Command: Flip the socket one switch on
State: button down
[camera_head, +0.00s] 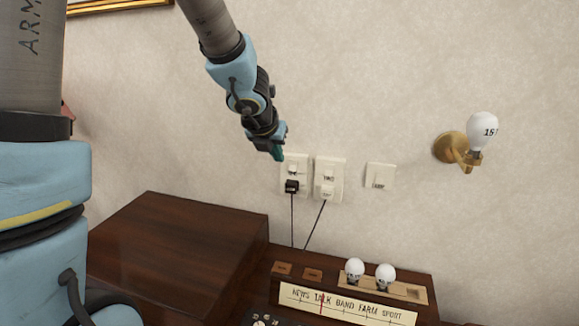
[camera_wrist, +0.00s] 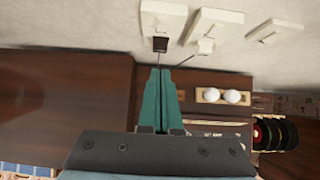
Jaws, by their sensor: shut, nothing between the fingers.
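Socket one (camera_head: 301,163) is the left cream wall plate, with a black plug (camera_head: 291,186) in its lower part and a small switch (camera_head: 293,170) above the plug. In the wrist view the socket plate (camera_wrist: 163,20) is at the top, with its black plug (camera_wrist: 160,44). My gripper (camera_head: 278,154) is shut and empty, with green fingertips just at the upper left of socket one in the head view. In the wrist view the shut fingers (camera_wrist: 157,70) point toward the plug and plate. I cannot tell whether they touch anything. The switch's position is too small to tell.
A second socket (camera_head: 339,168) with a white plug and a lamp switch plate (camera_head: 380,177) sit to the right. A wall bulb (camera_head: 482,131) juts out on a brass bracket (camera_head: 455,147). Below are a dark wooden cabinet (camera_head: 175,240) and a radio (camera_head: 345,303) with two bulbs. Cords hang under the sockets.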

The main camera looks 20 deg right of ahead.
aim_at(293, 165)
jog(key=b+x, duration=0.1)
jog(key=x, duration=0.3)
jog(key=w+d+r+b+x, duration=0.1)
jog(key=x, duration=0.3)
jog(key=b+x, duration=0.1)
jog(key=x, duration=0.3)
jog(key=shift+w+d+r, duration=0.1)
jog(key=shift+w+d, duration=0.35)
jog(key=shift+w, duration=0.1)
jog(key=shift+f+b, duration=0.25)
jog(key=shift+b, duration=0.4)
jog(key=shift+w+d+f+b, duration=0.1)
jog(key=shift+w+f+b, duration=0.1)
jog(key=shift+b, duration=0.95)
jog(key=shift+r, duration=0.35)
jog(key=shift+p, duration=0.3)
